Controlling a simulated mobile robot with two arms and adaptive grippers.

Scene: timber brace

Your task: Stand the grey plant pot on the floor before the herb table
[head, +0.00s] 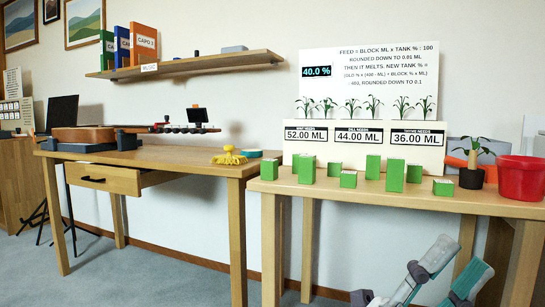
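A small dark grey, nearly black pot (471,179) holding a leafy plant stands upright on the right-hand table, the herb table (330,189), beside a red tub. It is the only pot of a greyish colour that I can make out. Light grey and teal arm links (432,258) of mine rise at the bottom right, in front of the table. They are apart from the pot. The frame's lower edge cuts them off, and I cannot make out the fingers of my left gripper. My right gripper does not show. The floor directly before the herb table is largely below the frame.
Several green blocks (395,172) stand along the herb table before a white panel (365,134) with seedlings. The red tub (521,179) is at its right end. A wooden desk (170,156) with an open drawer stands left. Grey-blue floor (100,280) shows clear at lower left.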

